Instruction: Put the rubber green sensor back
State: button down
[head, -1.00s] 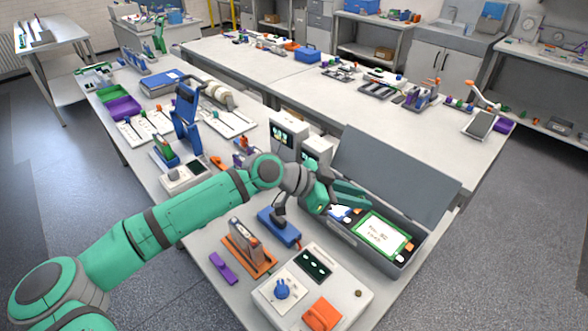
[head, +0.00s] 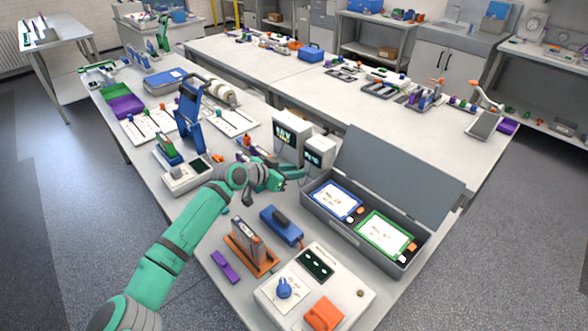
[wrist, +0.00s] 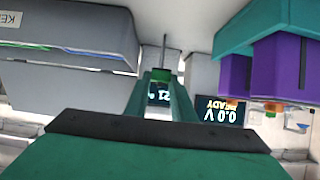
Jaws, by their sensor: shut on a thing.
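My gripper (head: 293,173) is over the near table, in front of two white instruments and left of the open grey case. In the wrist view my gripper (wrist: 161,82) has its two green fingers closed on a small green piece with a thin grey rod, which looks like the green sensor (wrist: 161,75). The rod points away from the fingers. The sensor is too small to make out in the head view. I cannot tell which holder or slot belongs to it.
The white instruments (head: 290,142) have lit displays; one reads 0.0 V READY in the wrist view. The open grey case (head: 345,232) holds a blue-framed and a green-framed pouch. A blue device (head: 281,228) and an orange stand (head: 250,262) lie in front.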

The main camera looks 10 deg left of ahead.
aim_at(294, 191)
jog(key=shift+f, duration=2.65)
jog(key=shift+f, duration=0.6)
jog(key=c, duration=1.4)
grip_release()
jog(key=shift+c, duration=0.2)
jog(key=shift+r, duration=0.1)
